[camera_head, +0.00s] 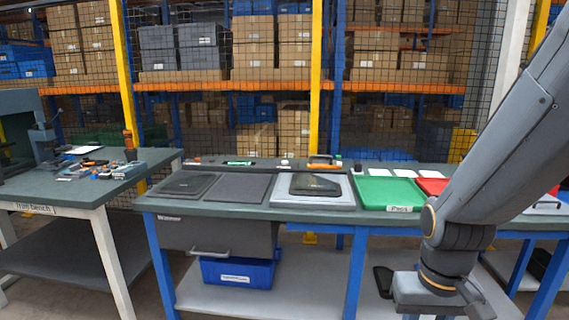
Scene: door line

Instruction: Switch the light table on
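A flat pale grey panel (312,203), which looks like the light table, lies on the middle bench. A dark flat part rests on it, and I see no clear glow. I cannot make out its switch. My gripper (440,297) hangs at the lower right, in front of the bench and below its top, to the right of the panel. It is apart from the panel. Its fingertips are not clearly shown, so I cannot tell whether it is open or shut.
On the bench (230,210) lie dark mats (240,188), a green tray (385,192) and a red tray (433,186). A drawer (215,236) and blue bin (237,272) sit below. A second bench (100,196) with small parts stands left. Mesh fencing and shelves stand behind.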

